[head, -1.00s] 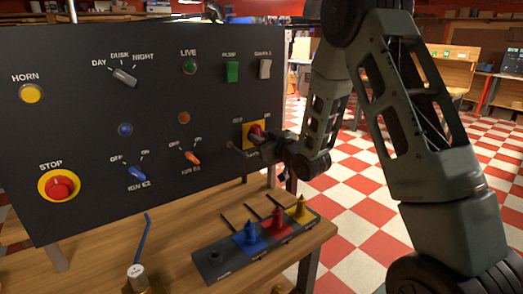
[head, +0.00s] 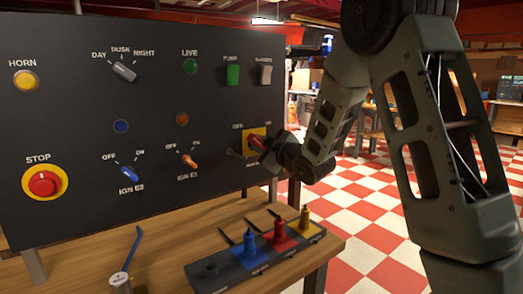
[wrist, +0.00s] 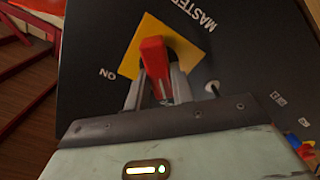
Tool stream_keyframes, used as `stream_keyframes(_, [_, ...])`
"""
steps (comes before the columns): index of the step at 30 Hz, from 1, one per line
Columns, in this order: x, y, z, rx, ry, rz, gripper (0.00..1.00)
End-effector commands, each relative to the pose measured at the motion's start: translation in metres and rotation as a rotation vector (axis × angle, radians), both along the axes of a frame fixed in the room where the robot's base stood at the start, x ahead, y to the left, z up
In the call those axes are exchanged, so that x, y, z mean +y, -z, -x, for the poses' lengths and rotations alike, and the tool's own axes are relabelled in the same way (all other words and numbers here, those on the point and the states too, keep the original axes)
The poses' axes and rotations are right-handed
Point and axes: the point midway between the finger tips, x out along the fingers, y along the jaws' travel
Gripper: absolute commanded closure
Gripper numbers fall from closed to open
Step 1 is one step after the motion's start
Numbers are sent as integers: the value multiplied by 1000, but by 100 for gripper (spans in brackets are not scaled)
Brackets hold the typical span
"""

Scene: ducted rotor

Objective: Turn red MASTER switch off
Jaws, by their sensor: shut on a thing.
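The red MASTER switch (wrist: 155,62) is a red handle on a yellow square plate (wrist: 129,62), with MASTER and ON lettering around it in the wrist view. In the head view the yellow plate (head: 261,132) is at the lower right of the dark panel, and the switch is partly hidden by my gripper. My gripper (wrist: 160,85) has its two grey fingers on either side of the red handle, shut on it. In the wrist view the handle lies roughly along the fingers. The exact switch position is hard to tell.
The dark panel (head: 70,120) also carries a STOP button (head: 43,183), a HORN button (head: 26,80), an orange switch (head: 189,161) and a blue switch (head: 129,174). Below, a wooden bench (head: 100,254) holds a dark tray (head: 197,285) with coloured pegs.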

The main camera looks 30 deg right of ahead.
Motion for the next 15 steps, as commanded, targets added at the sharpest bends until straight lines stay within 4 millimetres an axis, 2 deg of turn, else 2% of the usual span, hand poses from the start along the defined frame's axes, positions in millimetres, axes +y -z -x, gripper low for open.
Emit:
stream_keyframes(13, [0,1,0,4,0,13,99])
stream_keyframes(14, [0,1,0,4,0,13,74])
stream_keyframes(15, [0,1,0,4,0,12,62])
